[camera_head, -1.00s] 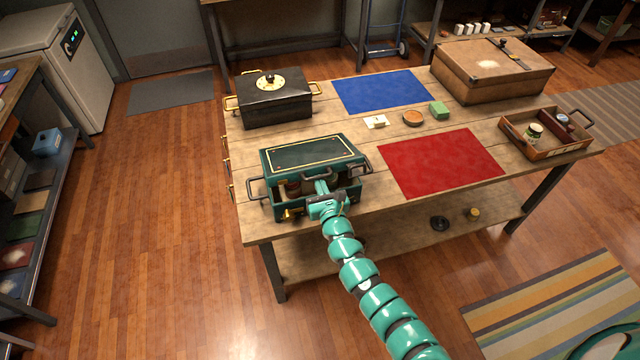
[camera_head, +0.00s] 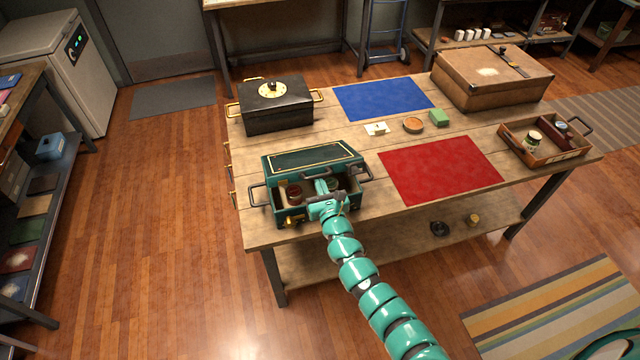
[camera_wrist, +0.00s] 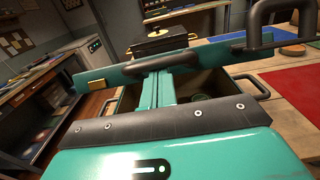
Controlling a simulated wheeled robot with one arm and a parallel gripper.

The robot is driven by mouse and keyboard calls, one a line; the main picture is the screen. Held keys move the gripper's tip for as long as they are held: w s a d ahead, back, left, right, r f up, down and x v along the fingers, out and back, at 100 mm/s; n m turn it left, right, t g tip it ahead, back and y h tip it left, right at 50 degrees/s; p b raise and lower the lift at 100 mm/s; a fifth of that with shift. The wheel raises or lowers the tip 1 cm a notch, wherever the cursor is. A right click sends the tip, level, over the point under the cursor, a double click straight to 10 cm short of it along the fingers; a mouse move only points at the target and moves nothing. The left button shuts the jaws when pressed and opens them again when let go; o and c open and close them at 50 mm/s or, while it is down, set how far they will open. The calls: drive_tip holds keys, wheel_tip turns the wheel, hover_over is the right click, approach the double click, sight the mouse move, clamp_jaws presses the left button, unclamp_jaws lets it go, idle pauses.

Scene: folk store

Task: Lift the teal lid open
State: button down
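The teal lid (camera_head: 310,158) of the teal box (camera_head: 291,216) is tilted up, hinged at its back, with an open gap at the front. Jars show inside. In the wrist view the lid's front edge (camera_wrist: 222,50) crosses the picture, with a dark handle (camera_wrist: 165,60) at its middle. My gripper (camera_head: 322,186) reaches in at the box's front from below right. In the wrist view its two teal fingers (camera_wrist: 160,78) lie close together, and their tips end at the handle's underside. I cannot tell whether they pinch it or only touch from below.
A black box (camera_head: 275,108) stands behind on the table. A red mat (camera_head: 440,168) lies to the right, a blue mat (camera_head: 383,96) farther back. A brown case (camera_head: 490,82) and a wooden tray (camera_head: 510,138) stand at the right. Small items lie between the mats.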

drive_tip(key=shift+w+a+r+p, duration=0.1)
drive_tip(key=shift+w+r+p, duration=0.25)
drive_tip(key=shift+r, duration=0.25)
drive_tip(key=shift+w+a+r+p, duration=0.1)
drive_tip(key=shift+w+r+p, duration=0.1)
drive_tip(key=shift+r+p, duration=0.35)
drive_tip(key=shift+r, duration=0.15)
drive_tip(key=shift+w+a+r+p, duration=0.2)
drive_tip(key=shift+w+r+p, duration=0.45)
drive_tip(key=shift+r, duration=0.35)
approach(317, 167)
drive_tip(key=shift+s+r, duration=1.65)
drive_tip(key=shift+s, duration=0.3)
drive_tip(key=shift+d+p, duration=0.3)
drive_tip(key=shift+p, duration=0.15)
